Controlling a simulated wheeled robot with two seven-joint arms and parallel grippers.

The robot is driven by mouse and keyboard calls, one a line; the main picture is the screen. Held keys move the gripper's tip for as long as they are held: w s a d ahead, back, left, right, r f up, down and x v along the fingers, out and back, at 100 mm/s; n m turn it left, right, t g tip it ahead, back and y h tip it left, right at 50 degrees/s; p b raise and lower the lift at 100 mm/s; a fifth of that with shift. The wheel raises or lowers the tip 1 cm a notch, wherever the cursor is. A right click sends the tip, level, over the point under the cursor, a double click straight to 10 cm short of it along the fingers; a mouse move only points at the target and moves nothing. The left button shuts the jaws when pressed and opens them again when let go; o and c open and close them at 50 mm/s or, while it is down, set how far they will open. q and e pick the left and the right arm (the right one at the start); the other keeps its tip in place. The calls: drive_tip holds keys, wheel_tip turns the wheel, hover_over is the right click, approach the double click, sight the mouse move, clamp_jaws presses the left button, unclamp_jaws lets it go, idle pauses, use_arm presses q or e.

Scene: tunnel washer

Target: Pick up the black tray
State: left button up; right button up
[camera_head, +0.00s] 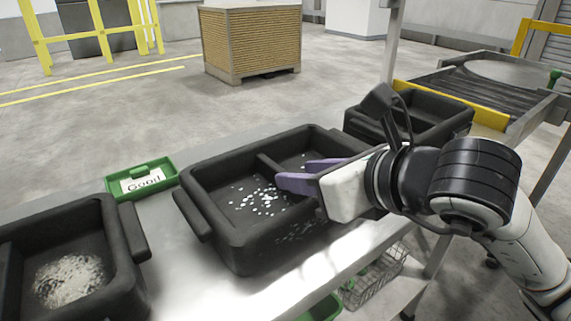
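A black tray (213,226) with a divider stands on the metal table in the middle, with small white bits in it. A second black tray (124,262) at the lower left holds a pale, shiny heap. A third black tray (447,131) stands at the right, partly hidden by my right arm. My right gripper (294,173) reaches in from the right over the middle tray's right part. Its two purple fingers are apart, with nothing seen between them. I cannot tell whether it touches the tray. My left gripper is out of view.
A green holder (165,168) with a "Good" card stands between the left and middle trays. A wire basket (375,281) is below the table edge. A roller conveyor (455,88) is at the right, and a large crate (251,42) stands on the floor behind.

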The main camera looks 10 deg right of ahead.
drive_tip(key=shift+w+a+f, duration=0.15)
drive_tip(key=shift+w+f, duration=0.05)
drive_tip(key=shift+f, duration=0.05)
drive_tip(key=shift+p+x, duration=0.3)
drive_tip(key=shift+x, duration=2.05)
clamp_jaws()
